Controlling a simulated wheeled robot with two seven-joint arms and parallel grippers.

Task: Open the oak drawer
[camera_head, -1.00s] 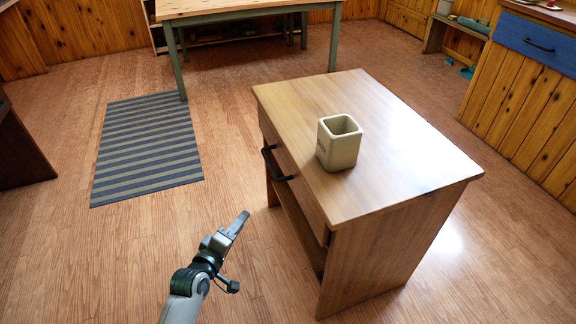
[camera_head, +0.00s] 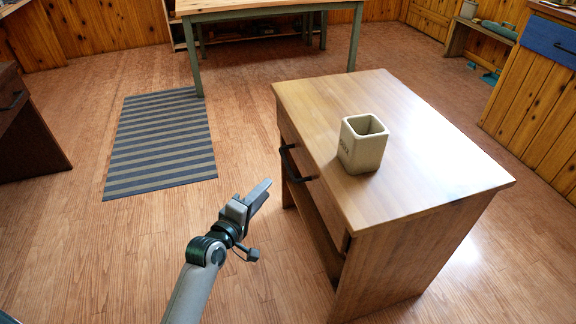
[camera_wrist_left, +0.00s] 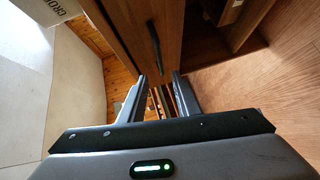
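The oak drawer (camera_head: 323,213) is in the left-facing side of a small wooden cabinet (camera_head: 440,190) in the head view. Its front looks flush with the cabinet, so it appears shut. A black bar handle (camera_head: 293,166) sits on the drawer front; it also shows in the left wrist view (camera_wrist_left: 154,46). My left gripper (camera_head: 262,192) is left of the handle and a little lower in the picture, apart from it. In the left wrist view its two fingers (camera_wrist_left: 159,92) are apart with nothing between them. My right gripper is not in view.
A square stone-coloured pot (camera_head: 363,145) stands on the cabinet top. An open shelf space lies below the drawer. A striped rug (camera_head: 160,145) lies on the floor to the left, and a table (camera_head: 270,8) stands behind. The floor left of the cabinet is clear.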

